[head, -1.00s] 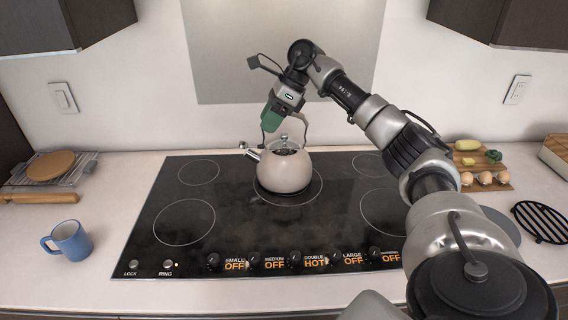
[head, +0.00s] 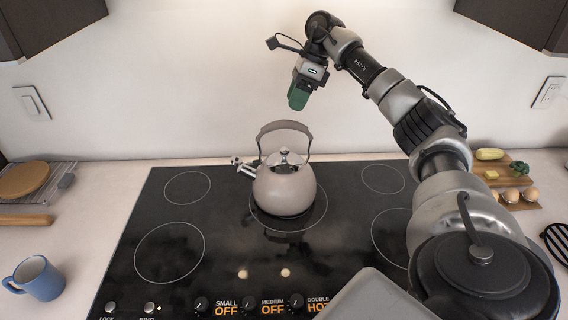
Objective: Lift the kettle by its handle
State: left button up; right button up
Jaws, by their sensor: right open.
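The cream kettle (head: 284,190) stands upright on the middle ring of the black cooktop (head: 190,275). Its spout points left, and its lid has a round knob. Its arched grey handle (head: 285,126) stands up over the lid. My right gripper (head: 298,98), with green fingers, points down just above the top of the handle. It is open and empty, and appears apart from the handle. The gap between its fingers is hard to see from this side. My left gripper is not in view.
A blue mug (head: 38,280) stands at the front left. A board with eggs (head: 511,195) and vegetables is at the right. The cooktop around the kettle is clear.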

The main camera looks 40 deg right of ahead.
aim_at(282, 128)
jog(key=shift+s+a+f, duration=0.15)
jog(key=shift+a+f, duration=0.5)
jog(key=shift+s+a+f, duration=0.15)
jog(key=shift+a+f, duration=0.45)
jog(key=shift+w+f+p, duration=0.1)
jog(key=shift+f+p, duration=0.15)
jog(key=shift+p, duration=0.1)
jog(key=p+x, duration=0.2)
jog(key=x, duration=0.2)
jog(key=shift+w+a+f, duration=0.1)
jog(key=shift+w+a, duration=0.05)
jog(key=shift+a, duration=0.05)
jog(key=shift+a+f, duration=0.2)
jog(key=shift+f, duration=0.15)
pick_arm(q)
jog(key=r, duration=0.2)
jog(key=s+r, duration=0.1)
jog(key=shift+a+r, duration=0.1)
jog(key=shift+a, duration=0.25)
pick_arm(e)
jog(key=shift+w+d, duration=0.1)
jog(key=shift+c, duration=0.3)
jog(key=shift+c, duration=1.2)
grip_shut()
